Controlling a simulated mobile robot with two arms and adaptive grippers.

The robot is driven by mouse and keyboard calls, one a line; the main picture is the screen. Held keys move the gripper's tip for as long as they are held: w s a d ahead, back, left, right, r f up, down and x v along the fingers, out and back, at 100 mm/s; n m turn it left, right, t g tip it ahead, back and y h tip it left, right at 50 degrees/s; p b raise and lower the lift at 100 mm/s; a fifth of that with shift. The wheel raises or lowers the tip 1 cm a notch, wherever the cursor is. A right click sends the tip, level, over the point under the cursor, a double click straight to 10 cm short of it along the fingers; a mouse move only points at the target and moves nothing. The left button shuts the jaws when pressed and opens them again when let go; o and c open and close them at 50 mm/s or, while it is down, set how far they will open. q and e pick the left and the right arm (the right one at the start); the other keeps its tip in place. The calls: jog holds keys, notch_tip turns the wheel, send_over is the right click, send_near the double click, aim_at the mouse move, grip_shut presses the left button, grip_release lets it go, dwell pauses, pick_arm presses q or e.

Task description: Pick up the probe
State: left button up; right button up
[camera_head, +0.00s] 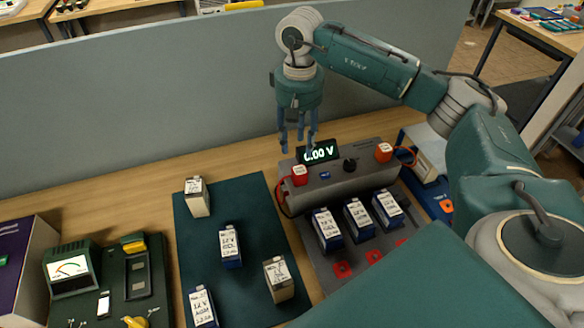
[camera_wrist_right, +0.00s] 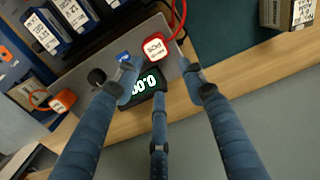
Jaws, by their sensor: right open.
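A red probe with a white label (camera_head: 299,175) stands at the left end of the grey tester (camera_head: 345,181), its red cable looping down the side. The red probe also shows in the right wrist view (camera_wrist_right: 155,48). A second, orange probe (camera_head: 383,153) stands at the tester's right end; it shows at the left of the wrist view (camera_wrist_right: 62,100). My right gripper (camera_head: 298,142) is open and empty, pointing down above the back of the tester near the red probe. Its fingers (camera_wrist_right: 160,84) spread over the display. My left gripper is out of view.
The display (camera_head: 319,152) reads 0.00 V. Three blue batteries (camera_head: 358,220) stand in front of the tester. Several more stand on the dark green mat (camera_head: 258,205) at left. An analog meter (camera_head: 70,268) is at far left. A grey partition (camera_head: 130,95) rises behind the bench.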

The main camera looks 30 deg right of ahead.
aim_at(299, 170)
jog(key=f, duration=0.1)
jog(key=s+f+b, duration=0.2)
jog(key=shift+f, duration=0.4)
jog(key=shift+w+f+b, duration=0.35)
jog(key=shift+f, duration=0.3)
jog(key=f, duration=0.1)
jog(key=s+f+b, duration=0.1)
jog(key=f, duration=0.1)
jog(key=f+b, duration=0.1)
jog(key=shift+s+a+f, duration=0.15)
jog(key=shift+a, duration=0.1)
jog(key=shift+f, duration=0.15)
jog(key=shift+w+f, duration=0.1)
jog(key=shift+w, duration=0.4)
jog(key=shift+c, duration=1.2)
jog(key=c, duration=0.3)
jog(key=shift+c, duration=0.2)
